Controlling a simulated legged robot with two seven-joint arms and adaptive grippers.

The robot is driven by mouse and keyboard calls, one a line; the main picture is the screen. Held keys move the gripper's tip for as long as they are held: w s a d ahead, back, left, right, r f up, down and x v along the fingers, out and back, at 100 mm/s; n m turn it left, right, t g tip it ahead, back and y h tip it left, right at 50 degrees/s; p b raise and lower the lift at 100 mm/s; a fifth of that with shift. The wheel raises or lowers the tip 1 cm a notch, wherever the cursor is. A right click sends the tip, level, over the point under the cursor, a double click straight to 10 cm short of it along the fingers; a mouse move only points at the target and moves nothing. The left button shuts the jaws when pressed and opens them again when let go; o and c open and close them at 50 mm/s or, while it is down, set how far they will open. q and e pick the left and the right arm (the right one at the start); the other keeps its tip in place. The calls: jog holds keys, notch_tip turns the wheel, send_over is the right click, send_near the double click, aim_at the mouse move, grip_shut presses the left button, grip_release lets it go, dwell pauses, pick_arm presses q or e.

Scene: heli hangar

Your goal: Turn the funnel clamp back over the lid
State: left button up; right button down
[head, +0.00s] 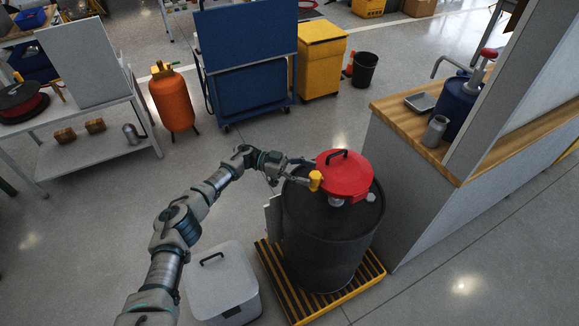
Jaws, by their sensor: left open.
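A black drum (322,245) stands upright on a yellow-and-black slatted pallet (350,303). A round red funnel lid (345,177) with a black handle (338,155) lies on the drum top. A small yellow part (316,181), which looks like the clamp, is at the lid's left edge. My left gripper (303,172) is open at the left of the lid, close beside the yellow part. I cannot tell whether they touch. My right gripper is not in view.
A light grey bin (222,284) with a black handle stands left of the drum, below my left arm. A wood-topped counter (455,172) rises close at the right, holding a blue container (456,107). An orange tank (173,101) and blue cart (250,90) stand behind.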

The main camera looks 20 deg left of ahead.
pick_arm(q)
jog(key=a, duration=0.9)
jog(key=shift+s+a, duration=0.15)
jog(key=shift+s, duration=0.2)
